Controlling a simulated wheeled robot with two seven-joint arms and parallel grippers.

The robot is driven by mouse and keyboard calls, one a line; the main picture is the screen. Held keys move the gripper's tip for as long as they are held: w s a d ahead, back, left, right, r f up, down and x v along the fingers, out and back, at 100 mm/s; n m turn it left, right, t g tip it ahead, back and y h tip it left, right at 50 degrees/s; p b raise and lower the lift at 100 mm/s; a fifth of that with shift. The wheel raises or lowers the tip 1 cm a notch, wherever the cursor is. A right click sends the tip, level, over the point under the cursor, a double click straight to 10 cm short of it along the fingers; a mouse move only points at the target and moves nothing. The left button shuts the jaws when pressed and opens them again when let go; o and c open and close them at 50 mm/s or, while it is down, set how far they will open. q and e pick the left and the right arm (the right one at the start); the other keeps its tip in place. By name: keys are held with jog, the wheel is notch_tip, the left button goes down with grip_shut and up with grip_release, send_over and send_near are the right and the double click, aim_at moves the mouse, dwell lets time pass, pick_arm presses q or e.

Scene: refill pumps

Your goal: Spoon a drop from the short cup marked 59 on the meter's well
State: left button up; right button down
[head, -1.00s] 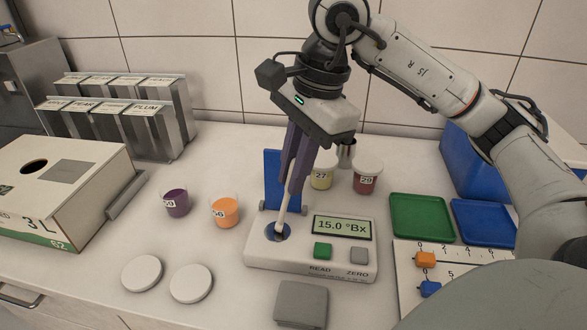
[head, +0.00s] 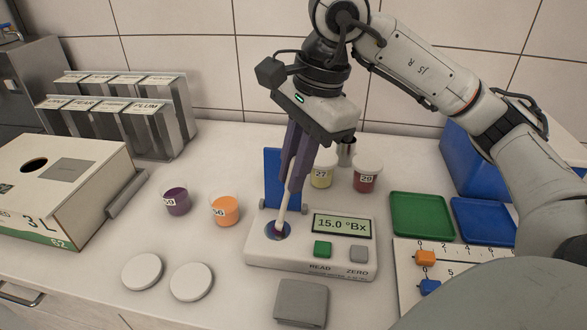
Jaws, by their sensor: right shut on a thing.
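My right gripper (head: 294,182) is shut on a thin pale spoon (head: 283,213), which points down into the meter's well. The spoon's tip is at the round dark blue well (head: 272,231); a small dark reddish-purple patch shows at the tip. The white meter (head: 262,258) reads 15.0 °Bx, and its blue lid (head: 272,172) stands open behind the well. The short cup with purple content (head: 178,203) stands left of the meter; its label looks like 59 but is partly turned away. My left gripper is not in view.
An orange cup (head: 225,210) stands between the purple cup and the meter. Yellow cup 27 (head: 321,178), red cup 29 (head: 365,179) and a metal beaker (head: 346,152) are behind the meter. Two white lids (head: 142,271) lie in front; green (head: 421,216) and blue (head: 485,221) trays are right.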

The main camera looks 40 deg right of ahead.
jog(key=p+v, duration=0.1)
jog(key=v, duration=0.1)
jog(key=p+v, duration=0.1)
jog(key=shift+w+a+r+p, duration=0.25)
jog(key=shift+p, duration=0.1)
jog(key=shift+p+v, duration=0.55)
jog(key=shift+v, duration=0.6)
jog(key=shift+w+a+r, duration=0.15)
jog(key=shift+r, duration=0.2)
jog(key=shift+v, duration=0.8)
jog(key=shift+w+a, duration=0.1)
jog(key=shift+w, duration=0.05)
